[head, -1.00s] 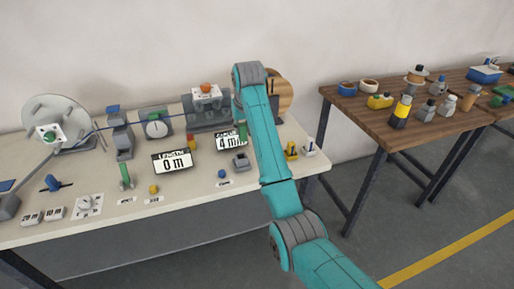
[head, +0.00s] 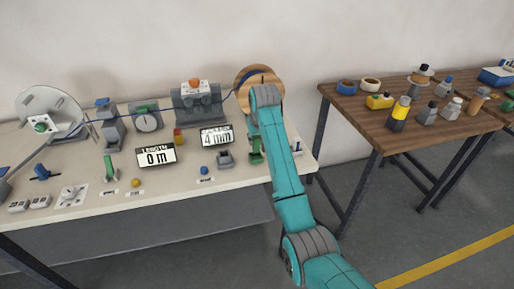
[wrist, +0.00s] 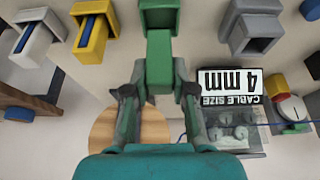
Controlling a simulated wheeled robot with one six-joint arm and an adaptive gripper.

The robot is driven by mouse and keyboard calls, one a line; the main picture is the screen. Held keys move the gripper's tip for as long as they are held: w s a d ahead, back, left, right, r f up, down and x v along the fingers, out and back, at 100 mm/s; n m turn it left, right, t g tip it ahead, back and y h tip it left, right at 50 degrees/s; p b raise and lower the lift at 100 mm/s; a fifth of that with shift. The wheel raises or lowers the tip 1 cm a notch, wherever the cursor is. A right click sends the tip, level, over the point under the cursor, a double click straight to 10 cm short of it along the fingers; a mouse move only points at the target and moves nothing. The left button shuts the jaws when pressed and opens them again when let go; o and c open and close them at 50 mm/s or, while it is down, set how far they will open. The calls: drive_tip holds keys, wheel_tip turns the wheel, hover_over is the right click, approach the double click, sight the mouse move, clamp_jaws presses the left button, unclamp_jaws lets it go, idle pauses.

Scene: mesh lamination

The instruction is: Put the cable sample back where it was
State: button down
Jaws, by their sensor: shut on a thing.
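My gripper (wrist: 158,95) is shut on a green block-shaped piece, seemingly the cable sample (wrist: 159,62), and points down over the table. In the wrist view the fingers sit on either side of it. The green piece also shows in the head view (head: 255,150), just left of my arm. A second green part lies beyond it at the top of the wrist view; I cannot tell whether it is the same piece. A yellow holder (wrist: 90,32) and a grey holder (wrist: 38,36), each with a blue strip inside, stand to the left in the wrist view.
A cable size display reading 4 mm (head: 216,135) and a length display reading 0 m (head: 156,155) stand left of my arm. A wooden spool (head: 248,78) is behind it. A grey open-topped holder (wrist: 252,25) stands at the wrist view's upper right.

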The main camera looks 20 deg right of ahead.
sight(256, 147)
drive_tip(key=shift+f, duration=1.85)
drive_tip(key=shift+f, duration=0.15)
drive_tip(key=c, duration=1)
unclamp_jaws()
drive_tip(key=shift+o, duration=0.2)
drive_tip(key=shift+a, duration=0.1)
drive_tip(key=v, duration=1.2)
